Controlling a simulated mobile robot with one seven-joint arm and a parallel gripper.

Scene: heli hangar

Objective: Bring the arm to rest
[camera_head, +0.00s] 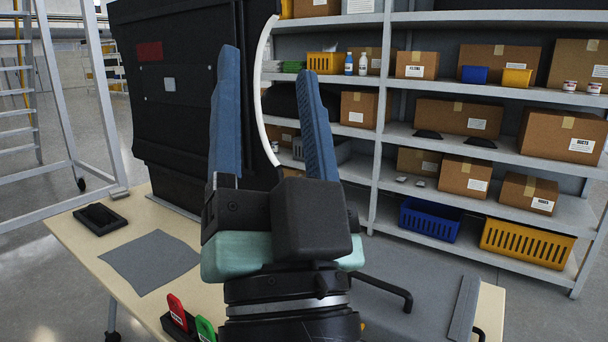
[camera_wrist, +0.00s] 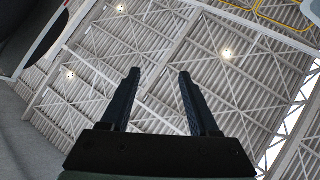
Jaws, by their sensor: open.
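My gripper (camera_head: 268,105) points upward in front of the head camera, with its two blue fingers well apart and nothing between them. In the wrist view my gripper (camera_wrist: 158,85) shows the same two fingers open and empty, against the hangar ceiling (camera_wrist: 240,75). The arm is raised above the table (camera_head: 80,222), and its lower part hides some of the tabletop.
A large black case (camera_head: 165,100) stands behind the gripper. A grey cloth (camera_head: 150,262), a black tray (camera_head: 100,216), a red tool (camera_head: 177,312) and a green one (camera_head: 205,328) are on the table. Shelves (camera_head: 425,188) with cardboard boxes stand behind at right. A ladder frame (camera_head: 65,110) stands at left.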

